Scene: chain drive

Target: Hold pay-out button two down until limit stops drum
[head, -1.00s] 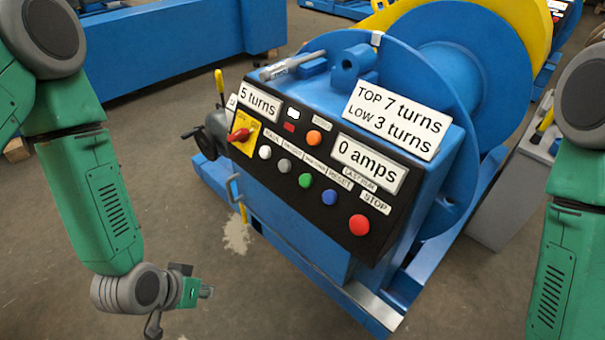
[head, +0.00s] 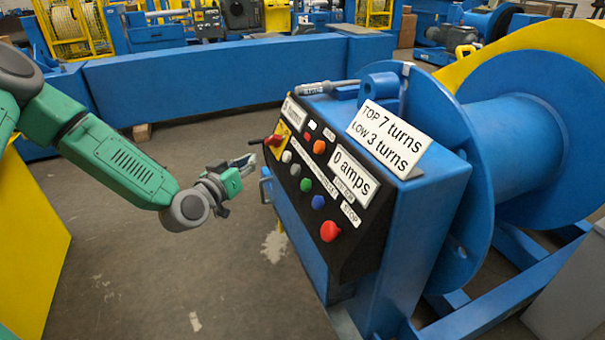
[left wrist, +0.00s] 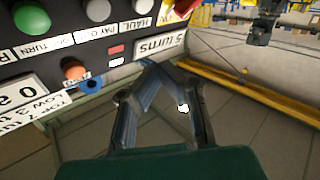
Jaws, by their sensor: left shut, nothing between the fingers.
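The black control panel (head: 325,195) on the blue winch cabinet carries a white button, a grey button (head: 295,170), a green, a blue and a red button. In the left wrist view, upside-down labels read HAUL by the white button (left wrist: 143,6) and PAY OUT by the grey button (left wrist: 97,9). A display (left wrist: 160,42) there reads 5 turns. The blue drum (head: 510,150) stands behind the cabinet. My left gripper (head: 250,162) is shut and empty, left of the panel near the red-handled switch (head: 273,140), apparently not touching. My right gripper is not in view.
A placard (head: 390,138) reads TOP 7 turns, LOW 3 turns; the amps display (head: 354,175) reads 0. A bracket handle (head: 265,186) sticks out of the cabinet's left side. A long blue beam (head: 230,82) lies behind. The floor left of the cabinet is clear.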

